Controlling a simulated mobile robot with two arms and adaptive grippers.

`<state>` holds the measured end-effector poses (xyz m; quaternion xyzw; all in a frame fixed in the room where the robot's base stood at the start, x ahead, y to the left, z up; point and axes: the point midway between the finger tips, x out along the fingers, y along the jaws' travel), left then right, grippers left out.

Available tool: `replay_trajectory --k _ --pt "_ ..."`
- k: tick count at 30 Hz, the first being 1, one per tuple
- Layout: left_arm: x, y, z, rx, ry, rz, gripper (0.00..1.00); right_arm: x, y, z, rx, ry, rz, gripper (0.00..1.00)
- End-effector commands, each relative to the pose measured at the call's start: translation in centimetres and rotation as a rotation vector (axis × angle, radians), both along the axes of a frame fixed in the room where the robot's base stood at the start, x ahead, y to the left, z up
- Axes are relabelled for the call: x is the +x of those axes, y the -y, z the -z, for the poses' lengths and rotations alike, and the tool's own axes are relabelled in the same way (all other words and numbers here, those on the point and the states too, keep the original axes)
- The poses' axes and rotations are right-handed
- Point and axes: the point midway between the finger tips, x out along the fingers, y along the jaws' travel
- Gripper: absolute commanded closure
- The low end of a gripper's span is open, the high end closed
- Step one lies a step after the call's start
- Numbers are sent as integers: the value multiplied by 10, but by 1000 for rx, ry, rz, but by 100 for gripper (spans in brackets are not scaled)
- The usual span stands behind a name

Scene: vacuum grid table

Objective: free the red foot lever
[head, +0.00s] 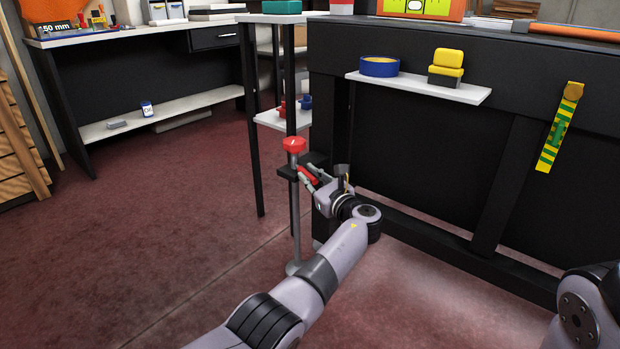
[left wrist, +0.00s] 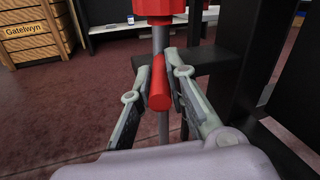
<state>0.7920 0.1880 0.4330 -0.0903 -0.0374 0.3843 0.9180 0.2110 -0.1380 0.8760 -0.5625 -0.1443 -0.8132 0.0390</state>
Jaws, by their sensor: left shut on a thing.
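The red foot lever (left wrist: 160,87) is a short red bar beside an upright grey post (left wrist: 164,122), which carries a red cap (left wrist: 159,8) at its top. In the head view the lever (head: 307,176) sits just below the red cap (head: 294,145), by a black bracket (head: 288,170). My left gripper (head: 310,174) reaches it from the right. In the left wrist view its two fingers (left wrist: 161,85) are on either side of the lever, shut on it. My right gripper is not in view; only part of my right arm shows at the lower right.
A small side shelf (head: 272,119) stands behind. The red floor (head: 150,240) to the left is clear.

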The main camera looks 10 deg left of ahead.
Motion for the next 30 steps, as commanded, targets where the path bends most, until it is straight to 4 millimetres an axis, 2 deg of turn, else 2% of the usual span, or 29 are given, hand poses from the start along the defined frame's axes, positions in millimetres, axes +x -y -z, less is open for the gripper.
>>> replay_trajectory --k 10,20,26,30 --pt "1 0 -1 0 2 3 64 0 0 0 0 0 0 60" --pt "-1 2 -1 0 3 3 64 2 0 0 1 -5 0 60" --pt "-14 15 0 -1 3 4 64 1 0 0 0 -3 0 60" --pt "-30 32 0 -1 3 5 64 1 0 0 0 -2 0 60"
